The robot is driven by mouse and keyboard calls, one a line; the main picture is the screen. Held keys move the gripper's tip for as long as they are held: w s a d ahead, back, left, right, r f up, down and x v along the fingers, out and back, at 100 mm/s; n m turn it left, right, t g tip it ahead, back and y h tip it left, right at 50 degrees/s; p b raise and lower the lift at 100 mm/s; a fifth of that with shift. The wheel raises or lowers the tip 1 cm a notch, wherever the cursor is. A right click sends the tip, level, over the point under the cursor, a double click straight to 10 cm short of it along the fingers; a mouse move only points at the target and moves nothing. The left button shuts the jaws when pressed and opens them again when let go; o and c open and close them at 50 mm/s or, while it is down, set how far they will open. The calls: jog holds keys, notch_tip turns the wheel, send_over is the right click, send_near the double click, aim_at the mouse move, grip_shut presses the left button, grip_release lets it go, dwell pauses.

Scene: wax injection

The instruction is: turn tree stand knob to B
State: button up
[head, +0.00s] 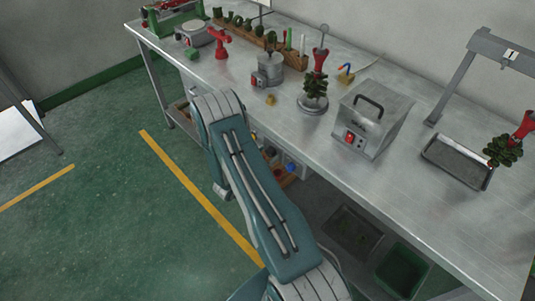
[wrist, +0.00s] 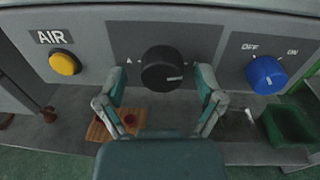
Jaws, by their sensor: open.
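A black round knob (wrist: 161,69) sits on a grey panel (wrist: 90,30) in the wrist view. Its white mark points right and slightly down. A letter A shows left of it; the lettering on its right is mostly hidden by a finger. My gripper (wrist: 160,76) is open, with one fingertip on each side of the knob. A gap shows at the left finger; contact at the right is unclear. In the head view my arm hides the gripper and the black knob. A green wax tree (head: 314,88) with a red top stands on the bench.
A yellow AIR button (wrist: 65,63) is left of the knob, and a blue OFF/ON knob (wrist: 266,73) is right. A green bin (wrist: 288,124) stands lower right. The steel bench (head: 420,215) carries a grey box machine (head: 372,117) and a second tree (head: 503,151).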

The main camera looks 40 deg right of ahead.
aim_at(272, 132)
notch_tip(272, 132, up, 10)
jog(key=shift+f, duration=0.1)
dwell(0.4)
jog(key=n, duration=0.1)
jog(key=a+f+n, duration=0.1)
jog(key=shift+w+n, duration=0.15)
jog(key=shift+n, duration=0.25)
jog(key=s+a+f+n+g, duration=0.1)
jog(key=a+f+n, duration=0.4)
jog(key=n, duration=1.1)
jog(key=a+f+n, duration=0.4)
jog(key=a+n, duration=0.1)
jog(key=n, duration=1.1)
jog(key=d, duration=1)
jog(key=shift+w+d, duration=0.3)
